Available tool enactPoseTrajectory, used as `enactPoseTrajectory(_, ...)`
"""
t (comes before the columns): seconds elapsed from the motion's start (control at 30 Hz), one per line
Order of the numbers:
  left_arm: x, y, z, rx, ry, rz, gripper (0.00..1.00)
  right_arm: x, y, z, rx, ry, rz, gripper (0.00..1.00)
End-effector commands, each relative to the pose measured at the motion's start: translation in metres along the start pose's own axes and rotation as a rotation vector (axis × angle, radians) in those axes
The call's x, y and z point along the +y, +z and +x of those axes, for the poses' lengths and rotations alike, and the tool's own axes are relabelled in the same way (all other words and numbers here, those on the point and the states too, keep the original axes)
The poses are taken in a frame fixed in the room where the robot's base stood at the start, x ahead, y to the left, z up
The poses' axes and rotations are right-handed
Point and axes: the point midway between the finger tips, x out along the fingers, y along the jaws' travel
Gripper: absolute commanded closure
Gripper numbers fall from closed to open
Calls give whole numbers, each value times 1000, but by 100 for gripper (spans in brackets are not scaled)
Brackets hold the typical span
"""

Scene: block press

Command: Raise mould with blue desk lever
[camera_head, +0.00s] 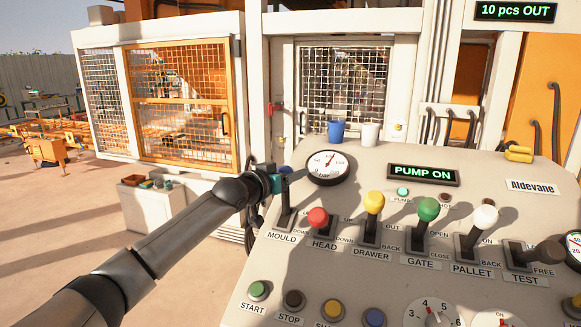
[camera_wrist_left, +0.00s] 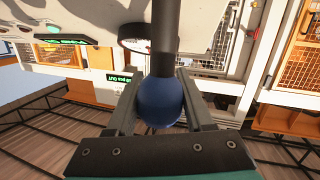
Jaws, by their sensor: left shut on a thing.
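The blue knob (camera_wrist_left: 160,103) of the mould lever sits between the two fingers of my left gripper (camera_wrist_left: 157,100) in the left wrist view. The fingers are shut on it from both sides, and the dark lever shaft (camera_wrist_left: 165,35) runs away from it. In the head view my left gripper (camera_head: 279,176) is at the top of this lever, at the desk's left end above the MOULD label (camera_head: 282,237). The knob (camera_head: 286,169) is partly hidden there. The lever stands up from its slot. The mould itself cannot be made out. My right gripper is not in view.
Levers with red (camera_head: 318,217), yellow (camera_head: 374,202), green (camera_head: 428,209) and white (camera_head: 485,217) knobs stand to the right. A round gauge (camera_head: 327,167) is close to the gripper. Blue (camera_head: 336,131) and white (camera_head: 369,133) cups stand at the desk's back. A display (camera_head: 422,174) reads PUMP ON.

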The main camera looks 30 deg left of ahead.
Motion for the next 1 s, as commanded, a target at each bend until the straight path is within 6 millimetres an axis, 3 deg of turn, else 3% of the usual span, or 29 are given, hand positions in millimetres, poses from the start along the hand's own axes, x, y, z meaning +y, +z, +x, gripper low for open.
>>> enactPoseTrajectory(0.33, -2, 12, 1, -22, -5, 0, 100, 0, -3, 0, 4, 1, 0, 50)
enactPoseTrajectory(0.37, -2, 12, 1, -23, -5, 0, 47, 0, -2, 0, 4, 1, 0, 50)
enactPoseTrajectory(0.6, -1, 9, 1, -16, -4, 0, 20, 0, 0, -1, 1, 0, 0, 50)
enactPoseTrajectory(1.0, -2, 7, -5, -11, -3, 1, 19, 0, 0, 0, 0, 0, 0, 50)
